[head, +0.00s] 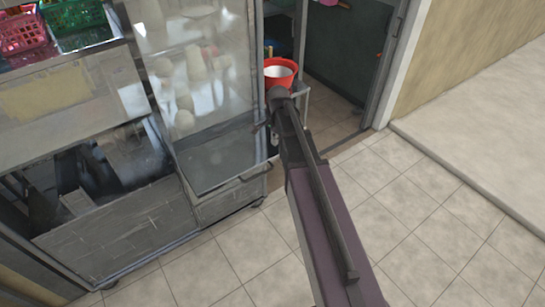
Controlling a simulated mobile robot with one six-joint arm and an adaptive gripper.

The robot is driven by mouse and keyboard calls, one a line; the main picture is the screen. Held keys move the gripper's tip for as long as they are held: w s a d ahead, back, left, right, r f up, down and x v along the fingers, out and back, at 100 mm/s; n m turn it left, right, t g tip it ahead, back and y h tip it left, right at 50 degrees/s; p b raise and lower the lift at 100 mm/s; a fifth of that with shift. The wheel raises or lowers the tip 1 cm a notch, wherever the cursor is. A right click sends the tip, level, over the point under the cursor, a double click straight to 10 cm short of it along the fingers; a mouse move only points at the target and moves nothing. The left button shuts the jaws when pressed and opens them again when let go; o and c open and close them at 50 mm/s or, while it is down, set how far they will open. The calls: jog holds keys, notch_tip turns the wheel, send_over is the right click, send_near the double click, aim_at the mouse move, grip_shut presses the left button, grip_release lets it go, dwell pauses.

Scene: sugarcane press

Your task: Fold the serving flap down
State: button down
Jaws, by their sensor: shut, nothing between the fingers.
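The flap appears to be the grey rimmed panel (218,160) at the foot of the glass-fronted cabinet, left of my arm. A thin bar-like handle runs along its front right edge. From this angle I cannot tell exactly how far it is tilted. My gripper (262,126) is a small dark shape at the far end of my arm, close to the panel's right edge. It is shut and empty. My arm hides part of it, and I cannot tell if it touches the panel.
The glass cabinet (190,65) holds pale round items. A red bucket (281,72) stands behind my arm's end, near an open doorway. Red (22,32) and green (75,20) baskets sit on the metal counter at upper left. The tiled floor (430,235) at right is clear.

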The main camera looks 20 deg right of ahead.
aim_at(272, 167)
jog(key=shift+w+d+r, duration=0.15)
jog(key=shift+w+r, duration=0.1)
jog(key=shift+f, duration=0.2)
jog(key=f+b, duration=1.3)
jog(key=b, duration=0.1)
jog(key=shift+w+a+f, duration=0.25)
jog(key=shift+a+f, duration=0.05)
jog(key=shift+a, duration=0.1)
dwell(0.5)
dwell(0.3)
jog(key=shift+a+f, duration=0.1)
jog(key=shift+f, duration=0.05)
